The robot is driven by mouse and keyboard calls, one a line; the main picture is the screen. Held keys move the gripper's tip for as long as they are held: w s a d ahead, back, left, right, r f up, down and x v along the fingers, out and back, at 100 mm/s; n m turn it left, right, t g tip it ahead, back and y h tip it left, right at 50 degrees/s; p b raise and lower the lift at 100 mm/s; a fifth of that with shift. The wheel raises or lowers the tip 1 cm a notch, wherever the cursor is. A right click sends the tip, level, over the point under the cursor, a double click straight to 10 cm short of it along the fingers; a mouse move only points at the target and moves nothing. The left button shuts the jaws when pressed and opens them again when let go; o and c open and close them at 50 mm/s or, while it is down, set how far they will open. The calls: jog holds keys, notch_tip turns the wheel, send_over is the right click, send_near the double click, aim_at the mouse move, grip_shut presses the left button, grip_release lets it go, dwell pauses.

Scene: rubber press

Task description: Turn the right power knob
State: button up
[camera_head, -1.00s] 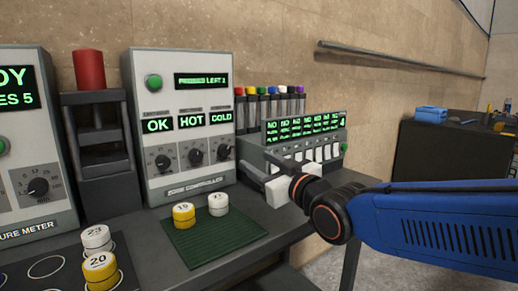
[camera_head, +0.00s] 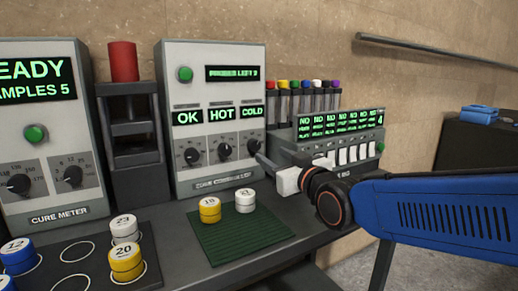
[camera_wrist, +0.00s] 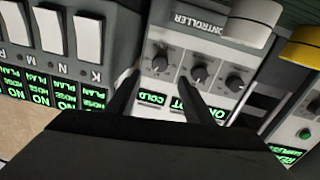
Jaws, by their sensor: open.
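The zone controller (camera_head: 215,72) is a pale upright box with OK, HOT and COLD displays and a row of three dark knobs. The right knob (camera_head: 254,146) sits under COLD; in the upside-down wrist view the right knob (camera_wrist: 160,62) is the leftmost. My gripper (camera_wrist: 159,77) is open and empty, its two dark fingers pointing at the controller on either side of that knob in the picture. Whether they touch it or still stand short of it, I cannot tell. In the head view my gripper (camera_head: 260,160) is just below and right of the knob.
The press panel with white switches (camera_head: 340,157) stands close on the right, with a rack of colored vials (camera_head: 305,98) behind it. A green mat (camera_head: 235,240) with two capped pots lies in front of the controller. The cure meter (camera_head: 40,140) is at left.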

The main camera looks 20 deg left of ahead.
aim_at(256, 146)
jog(key=x, duration=0.9)
jog(key=shift+w+a, duration=0.1)
jog(key=shift+a, duration=0.1)
jog(key=shift+c, duration=0.2)
jog(key=c, duration=1)
